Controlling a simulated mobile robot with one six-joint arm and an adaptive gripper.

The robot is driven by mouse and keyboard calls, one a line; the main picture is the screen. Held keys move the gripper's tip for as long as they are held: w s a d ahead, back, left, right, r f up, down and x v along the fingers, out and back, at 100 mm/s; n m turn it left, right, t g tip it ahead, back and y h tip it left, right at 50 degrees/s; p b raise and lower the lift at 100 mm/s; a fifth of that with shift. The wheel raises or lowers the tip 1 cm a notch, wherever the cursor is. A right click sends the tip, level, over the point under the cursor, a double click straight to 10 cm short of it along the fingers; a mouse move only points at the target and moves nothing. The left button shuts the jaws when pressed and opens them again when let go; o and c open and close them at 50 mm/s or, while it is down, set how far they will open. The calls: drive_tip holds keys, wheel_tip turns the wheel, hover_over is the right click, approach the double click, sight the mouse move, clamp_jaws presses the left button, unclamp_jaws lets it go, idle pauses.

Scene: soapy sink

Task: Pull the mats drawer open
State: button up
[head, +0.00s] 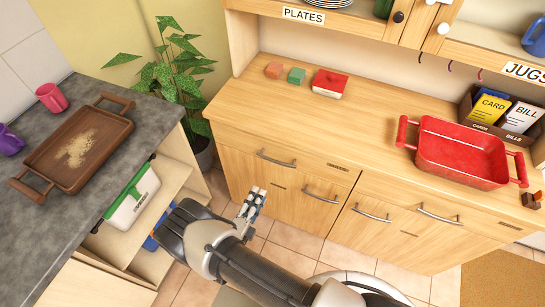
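The wooden sideboard (300,215) has a closed upper left drawer (255,149) with a bar handle (276,160). A small dark label (338,167) is on its front, too small to read. Another closed drawer front with a bar handle (440,214) is at the right, with a similar label (510,226). I cannot tell which drawer is the mats drawer. My gripper (256,195) is in front of the sideboard's left part, below the left drawer's handle and apart from it. It seems to hold nothing; whether its fingers are open is unclear.
Lower fronts have handles at the left (322,194) and middle (371,214). A red tray (460,150), a red box (330,83) and small blocks stand on top. A grey counter (90,75) with a brown tray (105,165) is left. A plant (170,70) stands between; tiled floor shows below.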

drive_tip(key=b, duration=0.3)
approach(275, 162)
drive_tip(key=shift+n+y, duration=0.3)
drive_tip(key=x, duration=1)
drive_tip(key=shift+d+r, duration=0.2)
drive_tip(key=shift+d, duration=0.05)
drive_tip(key=shift+c, duration=0.4)
clamp_jaws()
